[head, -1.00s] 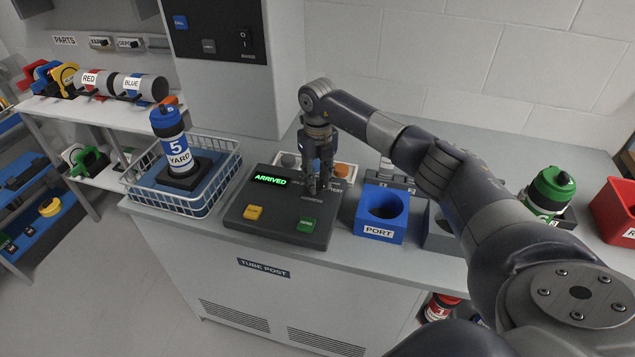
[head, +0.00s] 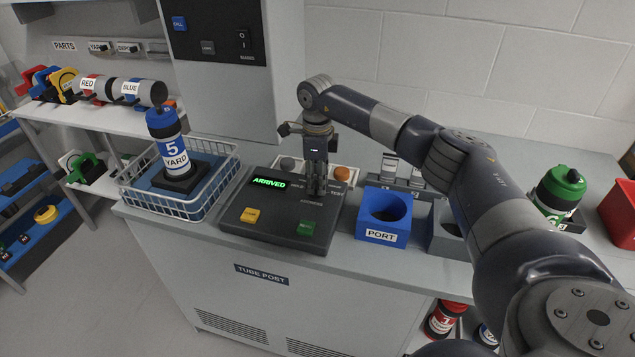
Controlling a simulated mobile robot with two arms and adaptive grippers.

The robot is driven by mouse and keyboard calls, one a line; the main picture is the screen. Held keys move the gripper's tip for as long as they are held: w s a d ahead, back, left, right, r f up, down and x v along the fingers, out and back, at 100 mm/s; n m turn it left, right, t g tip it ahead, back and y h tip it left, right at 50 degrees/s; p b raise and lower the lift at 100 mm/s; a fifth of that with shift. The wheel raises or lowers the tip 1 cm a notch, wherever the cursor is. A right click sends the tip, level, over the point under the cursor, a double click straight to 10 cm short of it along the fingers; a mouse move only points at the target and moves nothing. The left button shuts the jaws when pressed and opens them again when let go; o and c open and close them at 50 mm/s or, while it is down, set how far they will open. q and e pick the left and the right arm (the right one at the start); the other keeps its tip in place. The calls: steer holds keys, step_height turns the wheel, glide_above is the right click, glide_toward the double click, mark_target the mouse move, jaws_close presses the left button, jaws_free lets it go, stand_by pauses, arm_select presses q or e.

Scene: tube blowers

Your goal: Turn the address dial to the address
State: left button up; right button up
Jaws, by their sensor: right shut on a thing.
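The dark control panel (head: 262,232) sits on the counter, with a lit green display (head: 269,183) reading "ARRIVED". A yellow button (head: 249,215) and a green button (head: 306,228) are on its front part. My right gripper (head: 317,191) points down at the panel's right back part, shut on the address dial. The fingers hide the dial, so its setting cannot be read. My left gripper is not in view.
A white wire basket (head: 207,205) left of the panel holds an upright blue-and-white tube marked "5 YARD" (head: 172,150). A blue PORT block (head: 376,236) stands close on the right. A green-capped tube (head: 559,188) stands farther right.

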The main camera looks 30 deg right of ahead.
mark_target(315, 184)
steer(key=n, duration=0.3)
steer(key=n+b, duration=0.1)
steer(key=n, duration=0.2)
steer(key=shift+w+n, duration=0.2)
steer(key=shift+n, duration=0.1)
steer(key=n, duration=0.5)
steer(key=shift+w+a+n+b, duration=0.1)
steer(key=shift+a+n+b, duration=0.1)
steer(key=shift+n+b, duration=0.2)
steer(key=shift+r, duration=0.1)
steer(key=o, duration=1)
steer(key=shift+o, duration=0.2)
step_height(315, 184, up, 12)
